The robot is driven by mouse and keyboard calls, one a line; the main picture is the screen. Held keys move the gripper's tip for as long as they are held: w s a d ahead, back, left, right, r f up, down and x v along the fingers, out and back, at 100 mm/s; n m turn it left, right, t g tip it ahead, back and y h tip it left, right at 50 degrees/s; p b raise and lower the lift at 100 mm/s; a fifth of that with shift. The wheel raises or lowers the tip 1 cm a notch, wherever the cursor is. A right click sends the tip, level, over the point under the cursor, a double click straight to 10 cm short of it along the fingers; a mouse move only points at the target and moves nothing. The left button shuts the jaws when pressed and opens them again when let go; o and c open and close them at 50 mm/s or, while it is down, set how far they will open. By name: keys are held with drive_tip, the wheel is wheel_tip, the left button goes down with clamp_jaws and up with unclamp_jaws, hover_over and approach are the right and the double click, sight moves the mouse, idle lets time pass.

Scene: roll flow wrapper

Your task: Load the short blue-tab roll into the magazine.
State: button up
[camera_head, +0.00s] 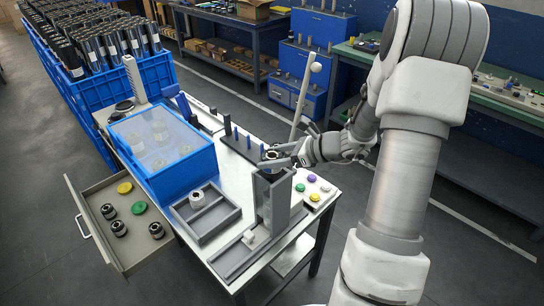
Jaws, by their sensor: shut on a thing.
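My gripper (281,158) is shut on a dark roll (270,154) with a pale core. The gripper holds it at the open top of a grey upright holder (274,205), which looks like the magazine, near the table's right side. I cannot tell whether the roll sits inside the top or just above it. No blue tab can be made out on it. The open drawer (85,222) at the left holds several short dark rolls (119,228), a yellow disc (124,187) and a green disc (138,207).
A blue crate (178,180) with a clear lid stands left on the white table (225,254). A grey tray (232,222) holds a white roll (197,198). A dark rack with blue pegs (236,139) stands behind. Coloured knobs (314,197) lie right of the holder.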

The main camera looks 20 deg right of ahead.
drive_tip(key=shift+f+b, duration=1.1)
drive_tip(key=shift+f, duration=0.25)
drive_tip(key=o, duration=1.5)
drive_tip(key=shift+o, duration=0.2)
drive_tip(key=v, duration=1.7)
drive_tip(key=shift+s+d+p, duration=0.15)
drive_tip(key=shift+s+p, duration=0.05)
drive_tip(key=shift+p, duration=0.15)
